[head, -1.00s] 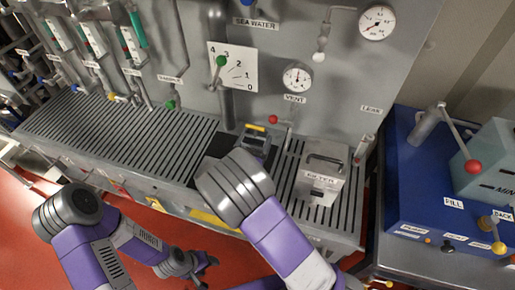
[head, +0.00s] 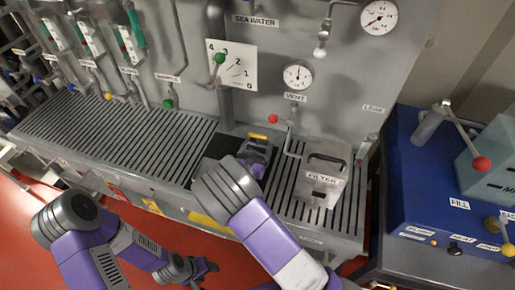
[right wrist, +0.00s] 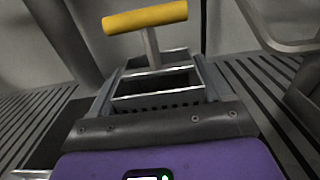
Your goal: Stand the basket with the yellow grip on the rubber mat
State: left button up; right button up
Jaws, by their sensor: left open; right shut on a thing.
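The basket (head: 258,152) is a small grey metal frame with a yellow grip (head: 257,136) on top. It looks upright over the right part of the black rubber mat (head: 205,168); I cannot tell whether it touches the mat. In the right wrist view the basket (right wrist: 158,102) and its yellow grip (right wrist: 145,18) are straight ahead, with dark mat (right wrist: 48,140) to the left. My left gripper (head: 205,268) is open and empty, low over the red floor in front of the bench.
A grey filter box (head: 320,178) with a handle stands on the slats close right of the basket. A pipe with a red knob (head: 273,119) is behind it. The slatted bench top (head: 110,125) at left is clear. A blue unit (head: 410,195) stands far right.

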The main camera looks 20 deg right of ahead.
jog(key=shift+f, duration=0.15)
jog(key=o, duration=1.1)
jog(key=shift+r, duration=0.25)
jog(key=p+v, duration=0.1)
jog(key=v, duration=1.1)
jog(key=shift+f, duration=0.1)
